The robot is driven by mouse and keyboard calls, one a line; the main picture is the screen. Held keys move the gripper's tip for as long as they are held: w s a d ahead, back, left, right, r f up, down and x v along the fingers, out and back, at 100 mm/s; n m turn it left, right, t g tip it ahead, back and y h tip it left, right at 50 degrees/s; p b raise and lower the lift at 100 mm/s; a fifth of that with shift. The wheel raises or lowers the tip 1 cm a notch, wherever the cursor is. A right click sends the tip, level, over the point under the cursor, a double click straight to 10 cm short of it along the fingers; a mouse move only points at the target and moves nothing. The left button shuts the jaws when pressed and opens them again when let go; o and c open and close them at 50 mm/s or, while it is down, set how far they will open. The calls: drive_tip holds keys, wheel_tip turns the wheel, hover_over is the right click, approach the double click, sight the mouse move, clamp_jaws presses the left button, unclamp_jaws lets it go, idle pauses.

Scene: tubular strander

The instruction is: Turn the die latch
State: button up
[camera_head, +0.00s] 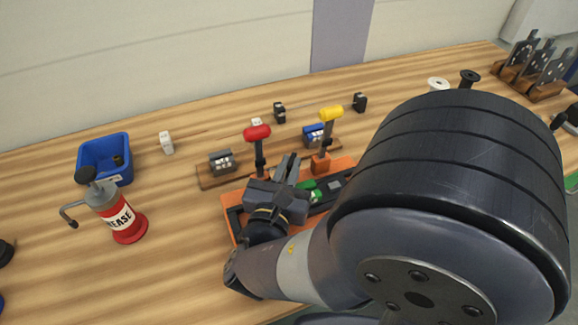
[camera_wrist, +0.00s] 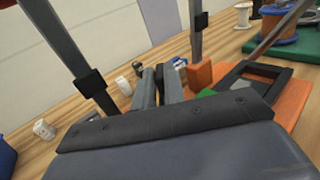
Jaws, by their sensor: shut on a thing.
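My gripper (camera_head: 287,165) reaches down over an orange fixture (camera_head: 228,205) on the bench. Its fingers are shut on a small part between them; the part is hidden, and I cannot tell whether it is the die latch. In the wrist view my fingers (camera_wrist: 159,88) point away, between two upright lever posts. The red-handled lever (camera_head: 257,134) stands just left of my gripper, and the yellow-handled lever (camera_head: 331,114) stands to its right. A green part (camera_head: 307,185) lies beside the fingers in the fixture, partly covered by my gripper.
A red grease pump (camera_head: 122,220) and a blue bin (camera_head: 105,157) stand at the left. Behind the levers, a wooden strip (camera_head: 212,182) carries a grey block (camera_head: 221,162) and a blue block (camera_head: 314,134). Small blocks and spools stand farther back. My arm covers the right side.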

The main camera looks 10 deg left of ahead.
clamp_jaws()
drive_tip(key=m+h, duration=0.1)
drive_tip(key=m+h+p, duration=0.1)
drive_tip(key=h, duration=0.1)
drive_tip(key=shift+w+a+r+g, duration=0.1)
drive_tip(key=shift+a+g, duration=0.25)
drive_tip(key=shift+g, duration=0.05)
drive_tip(key=shift+a+m+g+h+p, duration=0.15)
drive_tip(key=shift+m+g+h+p, duration=0.4)
drive_tip(key=shift+m+h, duration=1.1)
drive_tip(key=shift+n+h, duration=0.35)
drive_tip(key=o, duration=0.6)
unclamp_jaws()
